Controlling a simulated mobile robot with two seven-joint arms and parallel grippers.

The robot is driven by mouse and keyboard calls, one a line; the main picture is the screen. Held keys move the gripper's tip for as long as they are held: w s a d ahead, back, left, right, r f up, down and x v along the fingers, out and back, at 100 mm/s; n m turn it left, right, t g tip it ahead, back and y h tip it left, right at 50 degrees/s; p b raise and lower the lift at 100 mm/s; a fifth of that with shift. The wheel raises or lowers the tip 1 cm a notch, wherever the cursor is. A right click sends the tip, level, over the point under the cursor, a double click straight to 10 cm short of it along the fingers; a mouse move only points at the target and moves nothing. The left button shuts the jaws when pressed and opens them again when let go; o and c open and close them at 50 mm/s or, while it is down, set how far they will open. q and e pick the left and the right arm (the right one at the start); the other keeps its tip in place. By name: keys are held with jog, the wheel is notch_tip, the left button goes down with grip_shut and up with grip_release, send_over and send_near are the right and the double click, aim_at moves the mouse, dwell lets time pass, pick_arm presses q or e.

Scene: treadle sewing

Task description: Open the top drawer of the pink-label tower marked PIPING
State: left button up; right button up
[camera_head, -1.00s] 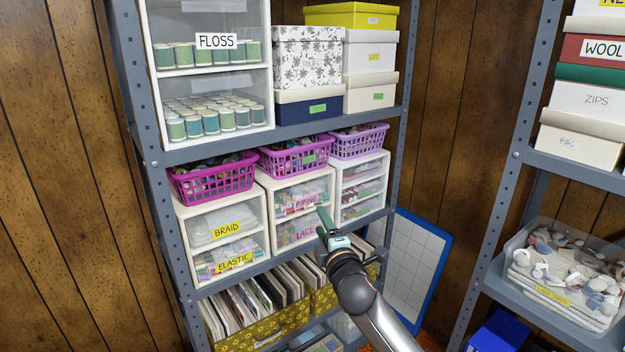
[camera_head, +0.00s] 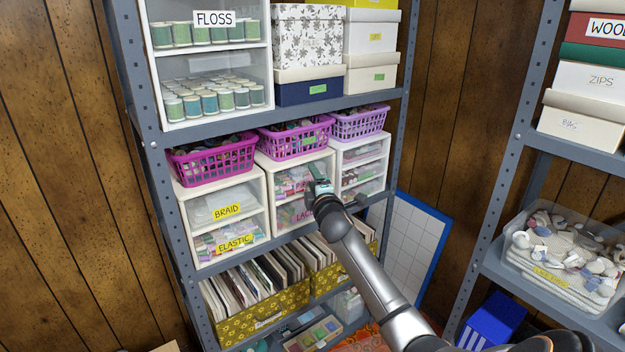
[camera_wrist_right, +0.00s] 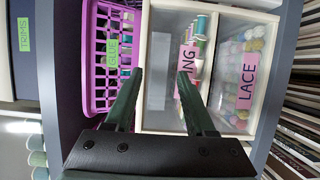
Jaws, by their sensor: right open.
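The white pink-label tower (camera_head: 262,187) stands in the middle of the shelf, between two similar towers. Its clear top drawer (camera_head: 290,180) appears shut; its PIPING label is mostly hidden behind my gripper in the head view. In the right wrist view, turned sideways, the pink label (camera_wrist_right: 190,58) shows only "ING". The LACE label (camera_wrist_right: 247,80) is on the drawer below. My right gripper (camera_head: 316,180) is open and empty in front of the top drawer. In the wrist view its fingers (camera_wrist_right: 160,80) straddle the upper part of the drawer front, one finger overlapping the PIPING label. My left gripper is not in view.
A magenta basket (camera_head: 295,139) sits on top of the tower. The BRAID and ELASTIC tower (camera_head: 222,215) is at left, a smaller drawer tower (camera_head: 362,165) at right. Grey shelf boards (camera_head: 235,121) run above and below. Books in yellow boxes (camera_head: 265,312) stand beneath.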

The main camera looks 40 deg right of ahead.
jog(key=shift+w+d, duration=0.2)
jog(key=shift+w, duration=0.1)
grip_shut()
jog(key=shift+f, duration=0.1)
jog(key=shift+f, duration=0.15)
dwell(1.1)
